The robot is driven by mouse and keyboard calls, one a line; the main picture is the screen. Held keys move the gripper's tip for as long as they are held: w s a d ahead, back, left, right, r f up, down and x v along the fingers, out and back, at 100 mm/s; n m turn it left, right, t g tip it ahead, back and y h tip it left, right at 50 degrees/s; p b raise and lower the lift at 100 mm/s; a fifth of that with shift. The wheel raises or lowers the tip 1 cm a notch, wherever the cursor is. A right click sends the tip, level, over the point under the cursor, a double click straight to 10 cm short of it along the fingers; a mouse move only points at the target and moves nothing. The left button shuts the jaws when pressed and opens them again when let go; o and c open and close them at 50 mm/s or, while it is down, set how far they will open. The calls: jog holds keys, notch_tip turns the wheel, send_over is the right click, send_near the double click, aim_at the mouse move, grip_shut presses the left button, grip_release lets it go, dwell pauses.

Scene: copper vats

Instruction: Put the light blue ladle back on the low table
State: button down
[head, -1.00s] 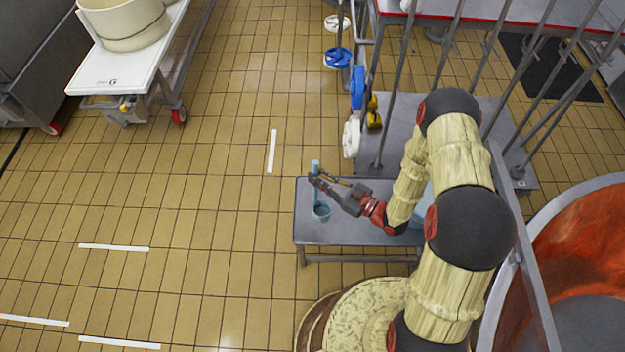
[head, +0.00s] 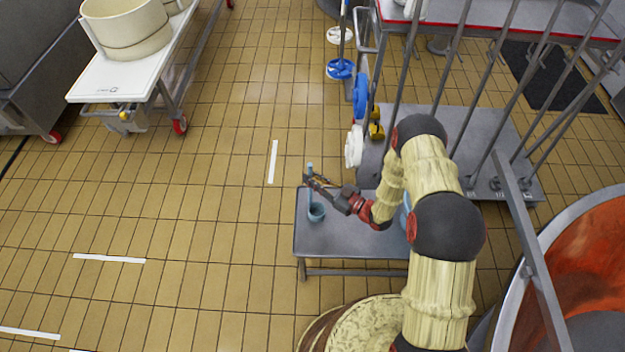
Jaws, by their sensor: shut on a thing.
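The light blue ladle (head: 316,212) is upright, with its cup low and its handle rising to a light blue tip. My gripper (head: 312,181) is shut on the ladle's handle, near the upper part. The ladle's cup appears over the left part of the low grey table (head: 350,240). I cannot tell whether the cup touches the table top or hangs just above it. My arm covers the right part of the table, and a light blue thing there is mostly hidden behind it.
A copper vat (head: 580,240) stands at the right behind grey railings. A round pale-topped thing (head: 345,325) is just in front of the table. A white cart (head: 120,75) with a cream tub stands at upper left. The tiled floor left of the table is clear.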

jog(key=c, duration=1.9)
grip_release()
jog(key=shift+f, duration=0.15)
jog(key=shift+o, duration=0.3)
